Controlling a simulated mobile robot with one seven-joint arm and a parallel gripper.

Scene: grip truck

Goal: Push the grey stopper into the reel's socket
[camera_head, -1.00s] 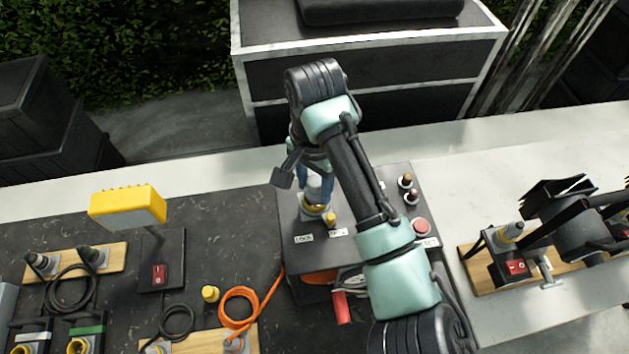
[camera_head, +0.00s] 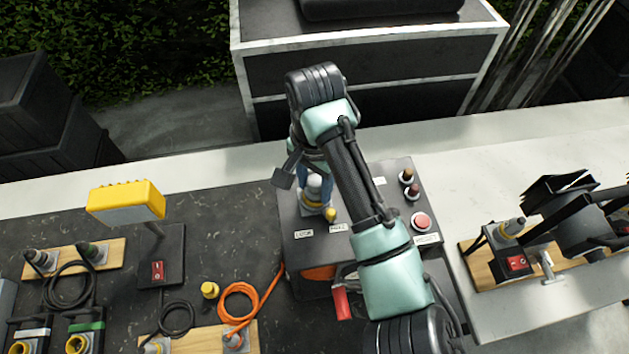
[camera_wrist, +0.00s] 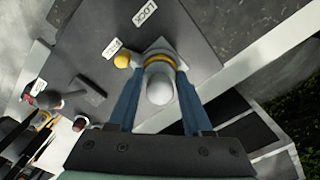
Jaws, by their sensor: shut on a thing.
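The grey stopper (camera_head: 313,187) stands between my gripper's blue fingers, over the socket (camera_head: 316,209) on top of the dark reel box (camera_head: 291,255). In the wrist view the stopper (camera_wrist: 160,84) shows a rounded pale end, with a yellow ring (camera_wrist: 157,59) around its far side. My gripper (camera_wrist: 158,76) is shut on the stopper, one finger on each side. The stopper looks lined up with the socket. How deep it sits is hidden by the stopper and fingers.
A small yellow knob (camera_head: 331,215) stands close beside the socket, near two white labels. A red button (camera_head: 422,221) and two small toggles are at the box's right. A red crank handle (camera_head: 342,303) and orange cable (camera_head: 240,303) are in front.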

